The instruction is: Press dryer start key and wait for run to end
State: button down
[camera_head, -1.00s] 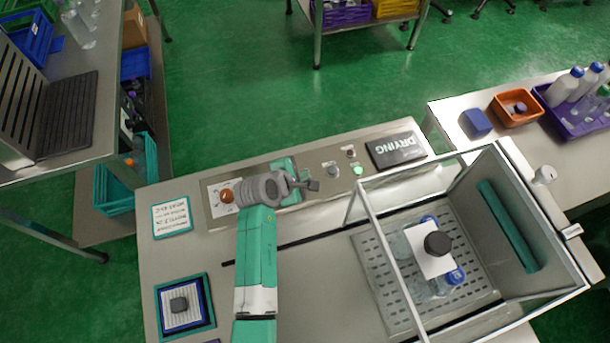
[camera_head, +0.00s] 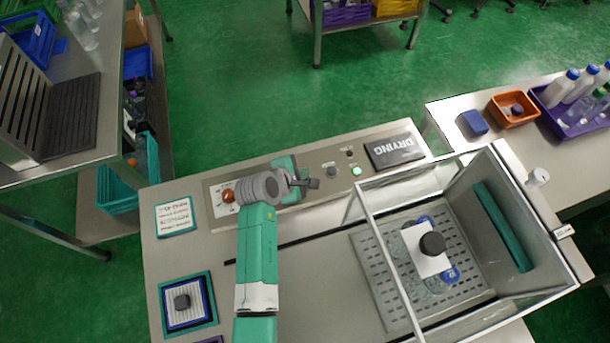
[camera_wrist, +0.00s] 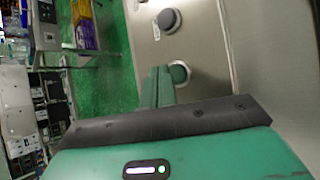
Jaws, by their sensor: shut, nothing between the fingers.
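The control panel (camera_head: 318,192) runs along the far edge of the bench and carries a dark DRYING sign (camera_head: 394,151). Left of the sign are a lit green key (camera_head: 356,171), a small dark button (camera_head: 349,153) and a grey round knob (camera_head: 330,171). My gripper (camera_head: 312,184) is shut and empty over the panel, just left of the knob and apart from the green key. In the wrist view, its green fingers (camera_wrist: 158,86) overlap the edge of a round control (camera_wrist: 180,73); I cannot tell whether they touch. Another round control (camera_wrist: 168,20) lies beyond.
A clear-walled chamber (camera_head: 377,232) stands right of my arm, with blue-capped bottles (camera_head: 449,276) on a perforated plate. A red-orange knob (camera_head: 228,196) sits on the panel's left. A teal-framed tray (camera_head: 210,290) lies at front left.

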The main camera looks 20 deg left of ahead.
jog(key=shift+r+p, duration=2.6)
jog(key=shift+f, duration=0.15)
